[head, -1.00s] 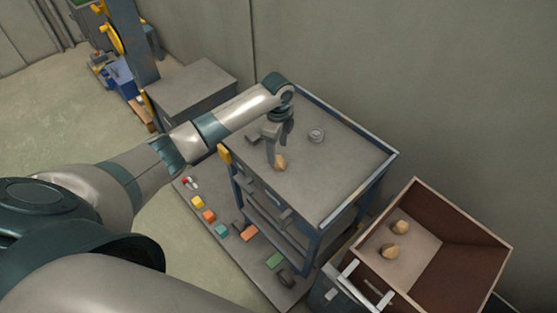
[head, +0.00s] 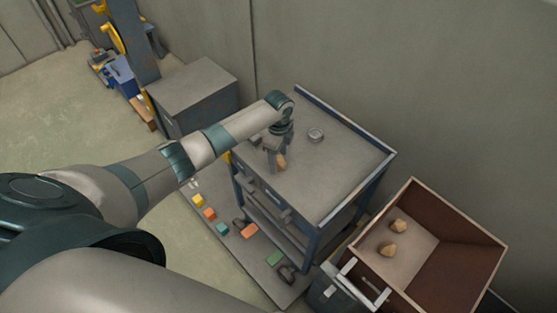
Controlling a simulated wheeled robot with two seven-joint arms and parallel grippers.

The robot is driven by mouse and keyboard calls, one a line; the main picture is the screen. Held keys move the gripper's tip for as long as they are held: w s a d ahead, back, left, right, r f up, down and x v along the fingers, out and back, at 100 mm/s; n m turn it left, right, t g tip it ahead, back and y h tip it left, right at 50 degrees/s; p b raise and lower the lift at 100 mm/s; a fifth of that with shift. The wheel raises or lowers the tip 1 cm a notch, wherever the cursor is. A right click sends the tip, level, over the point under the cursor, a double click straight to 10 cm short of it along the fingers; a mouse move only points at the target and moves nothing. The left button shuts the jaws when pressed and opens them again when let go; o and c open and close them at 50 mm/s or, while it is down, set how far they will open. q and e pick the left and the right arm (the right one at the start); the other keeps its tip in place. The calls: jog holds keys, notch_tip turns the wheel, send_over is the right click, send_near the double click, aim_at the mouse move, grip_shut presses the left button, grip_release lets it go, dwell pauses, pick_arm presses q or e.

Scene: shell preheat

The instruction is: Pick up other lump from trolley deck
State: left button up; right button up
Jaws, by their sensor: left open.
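A tan lump (head: 282,161) sits on the grey trolley deck (head: 325,178), near its left side. My left gripper (head: 275,162) points down at the lump with its fingers open. One finger stands on the left of the lump and partly overlaps it in the picture; I cannot tell whether they touch. Two similar tan lumps (head: 393,250) lie in the open brown box at the right. My right gripper is not in view.
A small round metal piece (head: 316,134) and a dark block (head: 255,139) lie on the deck. The brown box (head: 470,221) stands right of the trolley. Several coloured blocks (head: 249,231) lie on a low mat. A grey cabinet (head: 200,92) stands behind the arm.

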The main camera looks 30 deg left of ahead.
pick_arm(q)
jog(key=shift+f, duration=0.4)
jog(key=c, duration=1.2)
jog(key=shift+r, duration=0.1)
